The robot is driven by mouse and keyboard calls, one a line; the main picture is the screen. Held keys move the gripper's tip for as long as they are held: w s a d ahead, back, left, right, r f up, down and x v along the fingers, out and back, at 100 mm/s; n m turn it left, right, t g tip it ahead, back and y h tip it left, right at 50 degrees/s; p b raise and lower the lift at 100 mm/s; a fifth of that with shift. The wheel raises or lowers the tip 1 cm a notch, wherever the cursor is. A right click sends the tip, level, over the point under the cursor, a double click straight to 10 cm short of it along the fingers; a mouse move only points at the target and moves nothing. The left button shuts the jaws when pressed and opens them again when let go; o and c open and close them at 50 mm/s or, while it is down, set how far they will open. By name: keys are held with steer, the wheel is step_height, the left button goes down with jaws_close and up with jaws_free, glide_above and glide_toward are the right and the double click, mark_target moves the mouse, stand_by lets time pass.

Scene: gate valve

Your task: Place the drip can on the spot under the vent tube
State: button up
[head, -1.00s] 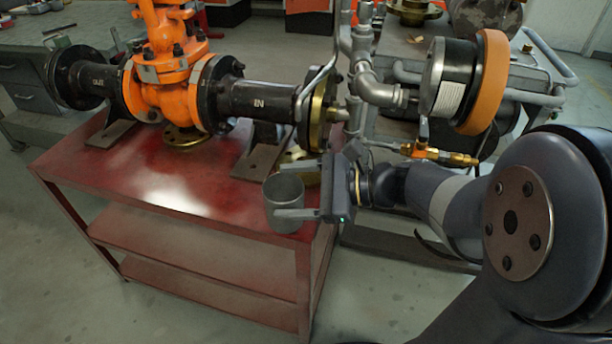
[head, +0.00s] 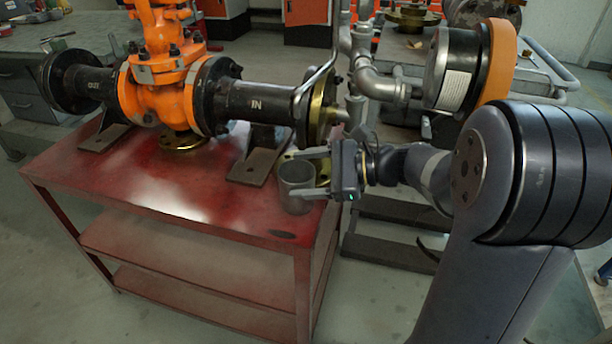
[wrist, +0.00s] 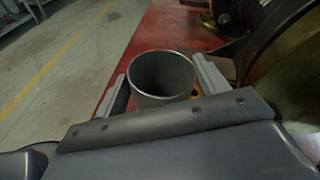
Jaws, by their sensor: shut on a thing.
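The drip can (head: 297,190) is a plain grey open-topped cup, upright, near the right front part of the red table. My gripper (head: 298,177) is shut on it, one finger on each side. In the wrist view the can (wrist: 163,88) sits between the fingers of my gripper (wrist: 160,78), and its inside looks empty. I cannot tell whether its base touches the tabletop. A thin grey bent tube (head: 322,72), likely the vent tube, slopes down beside the flange behind the can. A dark oval mark (head: 283,234) lies on the tabletop in front of the can.
The red table (head: 150,195) carries an orange gate valve (head: 160,85) with black flanged pipes. A brass flange (head: 322,112) stands close behind the can. Grey pipework (head: 375,85) and an orange-rimmed round unit (head: 470,70) are to the right. The front tabletop is clear.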

steer(key=o, duration=1.6)
steer(key=shift+r, duration=0.1)
steer(key=p+v, duration=0.4)
steer(key=v, duration=0.8)
